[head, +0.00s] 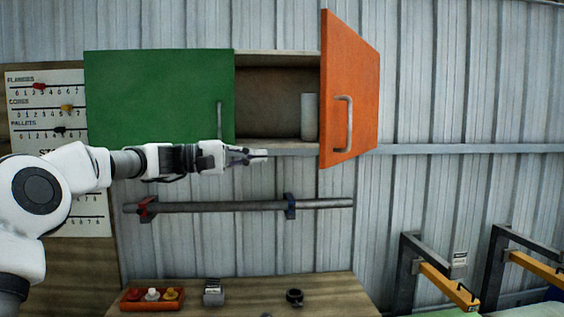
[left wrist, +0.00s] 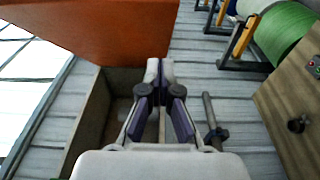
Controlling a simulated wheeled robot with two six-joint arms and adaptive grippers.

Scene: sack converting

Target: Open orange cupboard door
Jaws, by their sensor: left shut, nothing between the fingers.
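The orange cupboard door (head: 355,92) stands swung wide open to the right, with its silver bar handle (head: 343,124) on the face towards me. In the left wrist view the orange door (left wrist: 100,25) fills the upper left. The open cupboard bay (head: 268,98) shows a grey cylinder (head: 309,116) on its lower shelf. My left gripper (head: 262,155) is shut and empty, below and in front of the open bay, left of the orange door and apart from its handle. It also shows in the left wrist view (left wrist: 160,68). My right gripper is in neither view.
A green door (head: 160,98) with a handle closes the left bay. A horizontal bar (head: 240,206) in clamps hangs below. A bench (head: 250,290) holds an orange tray (head: 128,304) and small items. Dark frames with yellow arms (head: 448,286) stand at right.

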